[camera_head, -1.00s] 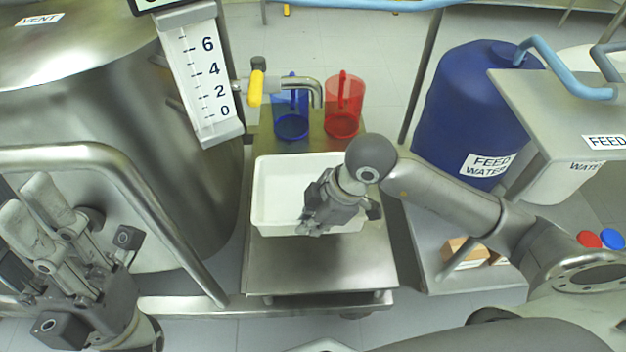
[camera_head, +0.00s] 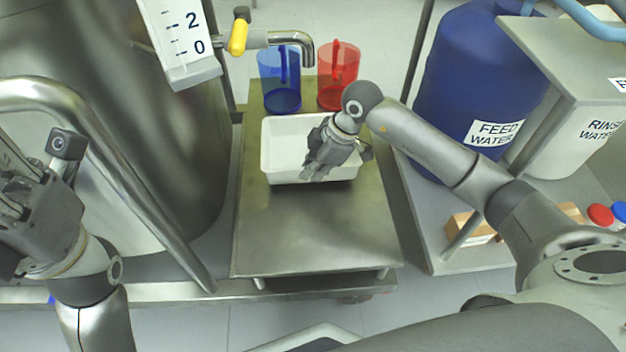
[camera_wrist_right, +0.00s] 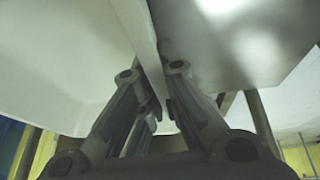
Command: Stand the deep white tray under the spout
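The deep white tray (camera_head: 283,176) is on the steel table, just in front of the jugs. The bent metal spout (camera_head: 307,50) is behind and above it, past the tray's back rim in the picture. My right gripper (camera_head: 318,168) is at the tray's front right. In the right wrist view its fingers (camera_wrist_right: 160,105) are shut on the tray's wall (camera_wrist_right: 140,40), one on each side. Whether the tray's base touches the table is hard to tell. My left gripper (camera_head: 15,195) is at the left edge, away from the tray, with its fingertips partly cut off.
A blue jug (camera_head: 281,85) and a red jug (camera_head: 338,80) stand behind the tray. A yellow-handled valve (camera_head: 239,36) is on the spout's pipe. The steel table (camera_head: 315,235) is bare in front. A blue feed water drum (camera_head: 470,90) stands right, a large steel vessel (camera_head: 170,130) left.

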